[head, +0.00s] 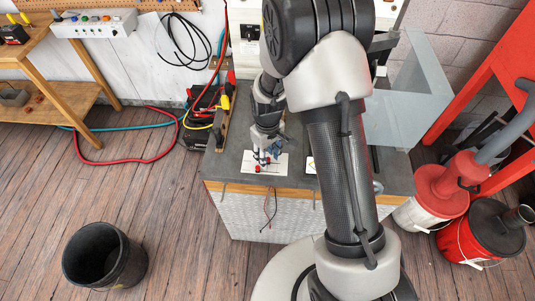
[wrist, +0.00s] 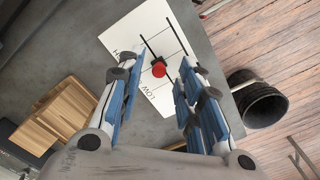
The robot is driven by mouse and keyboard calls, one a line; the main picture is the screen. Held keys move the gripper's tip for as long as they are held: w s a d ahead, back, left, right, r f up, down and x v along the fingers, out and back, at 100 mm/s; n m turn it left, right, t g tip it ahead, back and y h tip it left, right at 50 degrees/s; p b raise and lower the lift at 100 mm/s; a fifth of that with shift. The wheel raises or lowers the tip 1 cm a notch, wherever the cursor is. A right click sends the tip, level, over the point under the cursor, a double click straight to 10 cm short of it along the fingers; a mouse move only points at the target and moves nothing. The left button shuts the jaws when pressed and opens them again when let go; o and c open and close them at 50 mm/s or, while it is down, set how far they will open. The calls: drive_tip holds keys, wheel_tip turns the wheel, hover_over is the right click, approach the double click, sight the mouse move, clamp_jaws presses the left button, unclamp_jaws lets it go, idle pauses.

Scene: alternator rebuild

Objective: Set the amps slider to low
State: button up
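The amps slider's red knob (wrist: 159,69) stands on a white plate (wrist: 127,36) on the grey bench top. In the wrist view the plate carries black lines and the word LOW, with a partly hidden label beginning with H farther up. The knob is at the lower end of the visible thick black line, nearer LOW than the H label. My gripper (wrist: 155,74) is open, its blue-padded fingers on either side of the knob in the picture, with visible gaps. I cannot tell whether it touches. In the head view my gripper (head: 263,157) is over the plate (head: 280,168).
A wooden block (wrist: 68,112) sits left in the wrist view.

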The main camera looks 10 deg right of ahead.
wheel_tip(320, 180, up, 12)
idle(0.5)
